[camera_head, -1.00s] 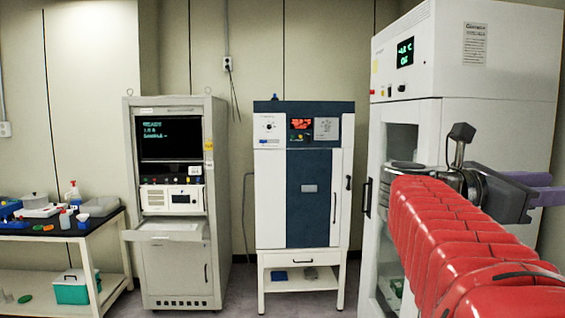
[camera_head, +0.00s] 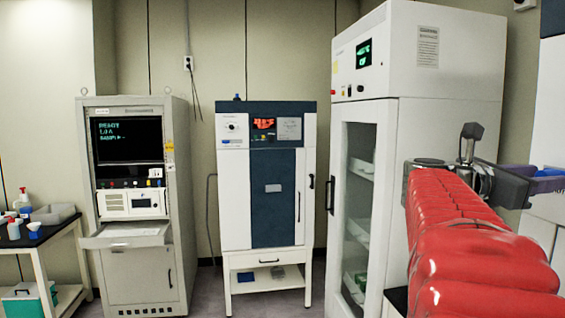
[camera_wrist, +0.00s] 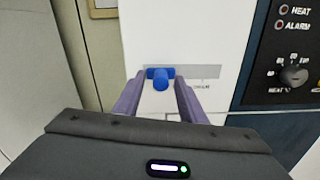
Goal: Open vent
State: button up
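A small blue valve handle (camera_wrist: 160,77) sits on a white panel in the wrist view, with a grey label strip beside it; the lettering is too small to read. It is likely the vent, but I cannot confirm it. My gripper (camera_wrist: 159,92) is open, its two purple fingers either side of the handle in the picture. I cannot tell whether they touch it or how far away it is. My gripper (camera_head: 545,178) also shows at the right edge of the head view, in front of a white surface.
A dark panel (camera_wrist: 290,70) with HEAT and ALARM lamps and a knob is right of the handle. In the head view, a tall white glass-door cabinet (camera_head: 418,90) stands close left of my arm. A blue-and-white unit (camera_head: 273,200) and a grey rack (camera_head: 143,275) stand further left.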

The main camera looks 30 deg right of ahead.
jog(key=shift+s+d, duration=0.2)
jog(key=shift+d, duration=0.25)
jog(key=shift+c, duration=0.6)
grip_shut()
